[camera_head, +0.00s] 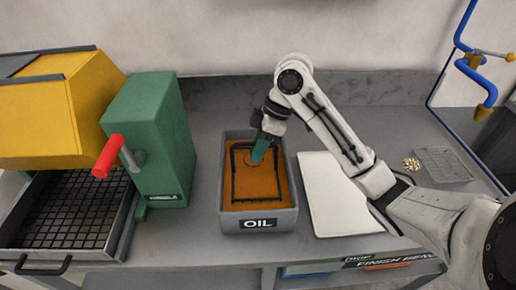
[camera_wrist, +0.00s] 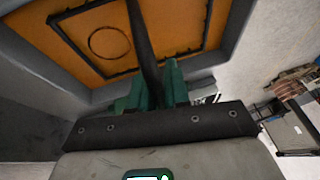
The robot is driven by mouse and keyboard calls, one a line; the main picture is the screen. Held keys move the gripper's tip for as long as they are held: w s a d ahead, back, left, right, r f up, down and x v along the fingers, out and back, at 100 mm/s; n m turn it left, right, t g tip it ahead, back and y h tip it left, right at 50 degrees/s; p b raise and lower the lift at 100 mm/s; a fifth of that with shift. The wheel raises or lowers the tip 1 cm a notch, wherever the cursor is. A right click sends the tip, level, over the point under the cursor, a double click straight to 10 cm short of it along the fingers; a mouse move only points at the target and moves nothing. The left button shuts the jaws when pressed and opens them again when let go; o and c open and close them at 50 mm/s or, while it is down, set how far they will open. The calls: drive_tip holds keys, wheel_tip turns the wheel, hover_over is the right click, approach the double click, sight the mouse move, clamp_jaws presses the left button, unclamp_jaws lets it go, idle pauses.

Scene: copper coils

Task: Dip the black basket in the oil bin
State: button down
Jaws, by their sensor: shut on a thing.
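The black basket (camera_head: 236,182) sits low inside the grey oil bin (camera_head: 284,218), with its dark rectangular rim showing against the orange-brown oil. My gripper (camera_head: 258,156) is over the bin, its green fingers pointing down. In the wrist view the green fingers (camera_wrist: 150,88) are shut on the basket's black handle (camera_wrist: 143,42), which runs down towards the rim (camera_wrist: 72,38). A thin ring (camera_wrist: 90,40) shows inside the basket. How deep the basket sits in the oil is hard to tell.
A green machine (camera_head: 150,130) with a red lever (camera_head: 108,157) stands left of the bin, beside a black grid tray (camera_head: 70,215). A white board (camera_head: 330,190) lies right of the bin. Further right are small brass pieces (camera_head: 411,164) and a grey tray (camera_head: 442,165).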

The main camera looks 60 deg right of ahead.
drive_tip(key=shift+r+p, duration=4.9)
drive_tip(key=shift+r, duration=0.15)
drive_tip(key=shift+r+p, duration=0.6)
drive_tip(key=shift+r, duration=0.85)
drive_tip(key=shift+f, duration=0.1)
